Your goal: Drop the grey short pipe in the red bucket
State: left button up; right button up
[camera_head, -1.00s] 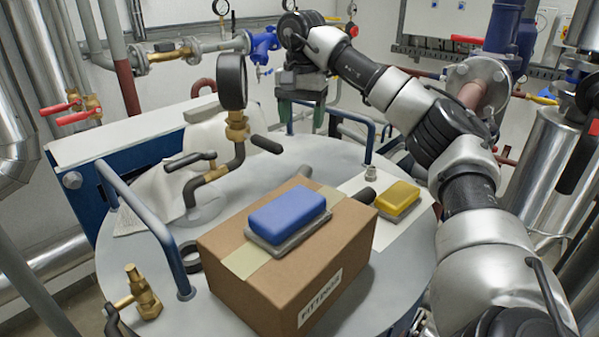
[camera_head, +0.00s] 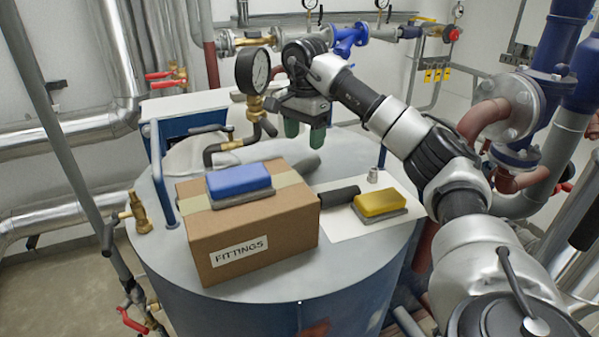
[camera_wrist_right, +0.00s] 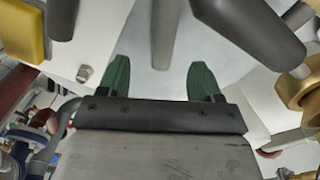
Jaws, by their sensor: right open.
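A short grey pipe (camera_head: 306,165) lies on the round tank top behind the cardboard box, partly hidden by it. In the right wrist view a grey cylinder (camera_wrist_right: 165,30), which looks like this pipe, lies beyond the fingertips. My right gripper (camera_head: 305,130) points down above and behind the pipe in the head view. Its green fingers stand apart with nothing between them; they also show in the right wrist view (camera_wrist_right: 160,70). I cannot tell how high they are above the pipe. I see no red bucket. My left gripper is out of view.
The cardboard FITTINGS box (camera_head: 250,232) carries a blue sponge (camera_head: 238,179). A darker pipe (camera_head: 338,197) lies right of it, beside a yellow sponge (camera_head: 380,203). A pressure gauge (camera_head: 252,70) and valve levers stand close left of my right gripper. Rails edge the tank (camera_head: 290,283).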

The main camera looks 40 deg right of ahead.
aim_at(301, 162)
notch_tip(301, 162, down, 2)
jog(key=shift+w+f, duration=0.1)
jog(key=shift+f, duration=0.05)
jog(key=shift+f+p, duration=0.5)
jog(key=shift+p, duration=0.15)
jog(key=f, duration=0.1)
jog(key=f+p, duration=0.1)
jog(key=f, duration=0.1)
jog(key=shift+w+a+f+p, duration=0.2)
jog(key=shift+a+f+p, duration=0.05)
jog(key=shift+f+p, duration=0.05)
jog(key=shift+f, duration=0.5)
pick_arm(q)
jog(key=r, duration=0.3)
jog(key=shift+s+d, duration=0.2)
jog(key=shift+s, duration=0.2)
pick_arm(e)
jog(key=shift+c, duration=0.2)
jog(key=shift+r, duration=0.1)
jog(key=c, duration=1.2)
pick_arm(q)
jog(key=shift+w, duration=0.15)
pick_arm(e)
jog(key=shift+o, duration=0.2)
jog(key=shift+r, duration=0.1)
